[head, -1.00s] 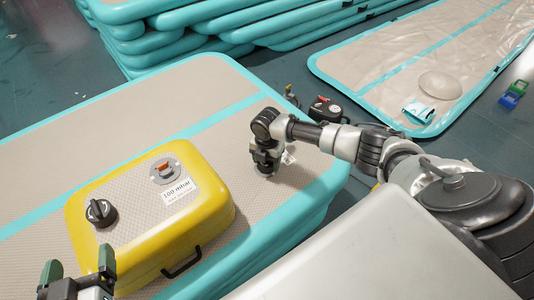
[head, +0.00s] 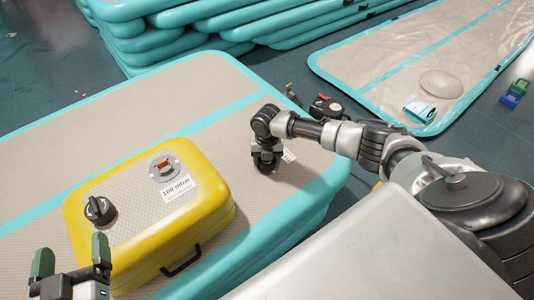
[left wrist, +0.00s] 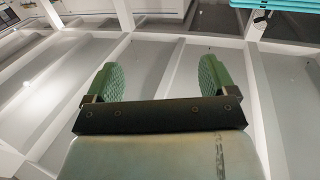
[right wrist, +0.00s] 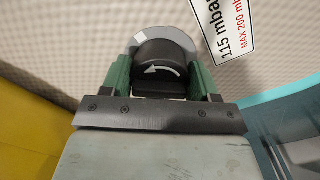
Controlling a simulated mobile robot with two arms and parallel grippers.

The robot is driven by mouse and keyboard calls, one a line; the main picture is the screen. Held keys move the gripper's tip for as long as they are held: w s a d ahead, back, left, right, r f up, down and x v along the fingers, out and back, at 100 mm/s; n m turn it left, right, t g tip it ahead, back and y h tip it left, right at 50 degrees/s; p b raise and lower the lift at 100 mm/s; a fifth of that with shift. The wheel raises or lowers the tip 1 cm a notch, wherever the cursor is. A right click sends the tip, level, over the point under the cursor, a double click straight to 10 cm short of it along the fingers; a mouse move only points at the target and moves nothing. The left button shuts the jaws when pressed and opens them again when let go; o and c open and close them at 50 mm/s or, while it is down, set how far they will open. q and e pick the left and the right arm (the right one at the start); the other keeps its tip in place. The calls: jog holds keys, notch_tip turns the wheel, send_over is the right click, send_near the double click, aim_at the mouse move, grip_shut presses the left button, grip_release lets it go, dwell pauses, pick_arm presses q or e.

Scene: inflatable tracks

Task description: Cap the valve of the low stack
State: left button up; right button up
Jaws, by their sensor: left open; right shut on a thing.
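The low stack (head: 230,185) is a teal-edged beige mat stack in front of me. My right gripper (head: 267,163) points down at its near right part. In the right wrist view the gripper (right wrist: 158,72) is shut on a black round cap (right wrist: 160,55) with a white curved arrow. The cap sits inside a grey valve ring (right wrist: 180,38); I cannot tell how far it is turned. In the head view cap and valve are mostly hidden by the gripper. My left gripper (head: 71,258) is open and empty at the lower left, and also shows in its wrist view (left wrist: 158,78).
A yellow block (head: 215,205) on the stack carries a black knob (head: 98,209), an uncapped-looking valve (head: 164,166) and a "100 mbar" label. A pump-like device (head: 326,107) lies behind the stack. A flat mat (head: 400,65) lies at the back right.

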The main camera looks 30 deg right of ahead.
pick_arm(q)
jog(key=shift+d+r+t+h+b, duration=0.2)
jog(key=shift+r+t+h+b, duration=0.2)
jog(key=shift+r+t, duration=0.4)
pick_arm(e)
jog(key=n, duration=0.4)
jog(key=shift+a+n, duration=0.1)
jog(key=shift+n, duration=0.2)
pick_arm(q)
jog(key=shift+r, duration=0.1)
pick_arm(e)
jog(key=o, duration=1.1)
jog(key=shift+c, duration=0.2)
jog(key=shift+r+p, duration=0.3)
jog(key=shift+r, duration=0.15)
notch_tip(320, 180, up, 4)
jog(key=shift+r+p, duration=0.1)
jog(key=shift+p, duration=0.7)
notch_tip(320, 180, up, 5)
jog(key=shift+p, duration=0.8)
pick_arm(q)
jog(key=s+a+f+g+y, duration=0.3)
jog(key=s+f+g, duration=0.2)
jog(key=f+g, duration=0.5)
jog(key=shift+s+a+f+n, duration=0.2)
jog(key=shift+s+a+n, duration=0.05)
jog(key=shift+s+n, duration=0.05)
pick_arm(e)
jog(key=shift+r, duration=0.35)
